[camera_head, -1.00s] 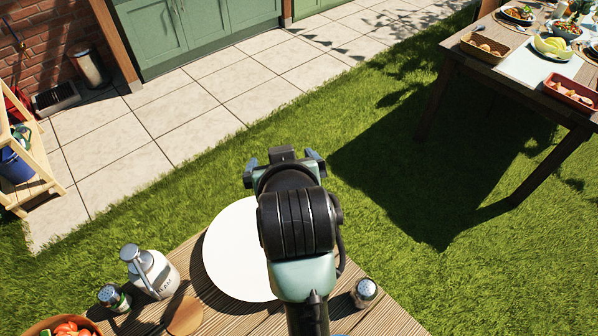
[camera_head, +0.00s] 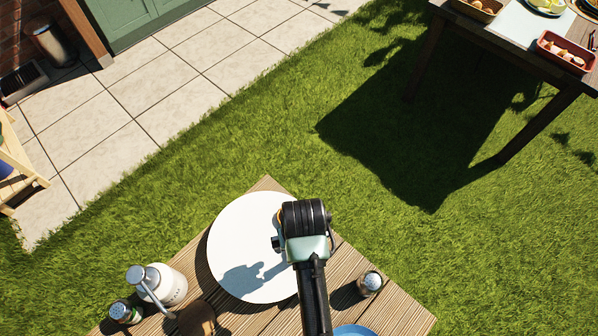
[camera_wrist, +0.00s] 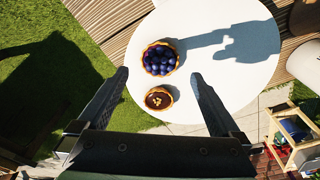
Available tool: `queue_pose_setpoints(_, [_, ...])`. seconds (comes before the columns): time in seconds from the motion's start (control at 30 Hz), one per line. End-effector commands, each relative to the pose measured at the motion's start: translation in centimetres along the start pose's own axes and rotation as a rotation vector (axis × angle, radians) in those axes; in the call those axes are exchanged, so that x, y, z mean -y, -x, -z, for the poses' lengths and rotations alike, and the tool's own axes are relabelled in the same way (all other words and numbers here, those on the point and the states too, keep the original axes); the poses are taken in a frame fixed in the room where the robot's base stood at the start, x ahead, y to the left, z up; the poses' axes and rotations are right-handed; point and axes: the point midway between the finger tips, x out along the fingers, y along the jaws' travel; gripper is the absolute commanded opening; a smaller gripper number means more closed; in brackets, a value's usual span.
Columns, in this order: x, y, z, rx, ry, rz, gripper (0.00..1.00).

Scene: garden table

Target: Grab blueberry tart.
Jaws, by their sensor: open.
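The blueberry tart (camera_wrist: 160,58) shows in the wrist view, a round golden crust filled with dark blue berries. It lies on a round white board (camera_wrist: 215,85), which also shows in the head view (camera_head: 240,235) on the wooden table. A smaller chocolate tart (camera_wrist: 158,98) lies on the board close beside it. My gripper (camera_wrist: 162,78) is open and empty above the board, with both tarts appearing between its spread fingers in the wrist view. In the head view my arm hides the gripper's fingers and both tarts.
On the table (camera_head: 395,315) stand a white canister (camera_head: 165,285), a shaker (camera_head: 122,312) on the left and another shaker (camera_head: 370,282) on the right. A blue plate (camera_head: 352,331) shows at the bottom edge. A laid dark table (camera_head: 500,45) stands apart across the grass.

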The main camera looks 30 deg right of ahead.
Motion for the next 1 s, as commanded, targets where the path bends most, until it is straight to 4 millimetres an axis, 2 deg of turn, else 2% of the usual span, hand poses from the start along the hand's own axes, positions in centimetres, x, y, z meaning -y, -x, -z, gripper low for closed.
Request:
queue_pose_setpoints(0.37, [-0.1,-4.4,-0.5,0.003,0.0,0.0,1.0])
queue_pose_setpoints(0.7, [-0.1,-4.9,-0.5,0.0,0.0,0.0,0.98])
queue_pose_setpoints(1.0, [-0.1,-4.9,-0.5,0.0,0.0,0.0,0.44])
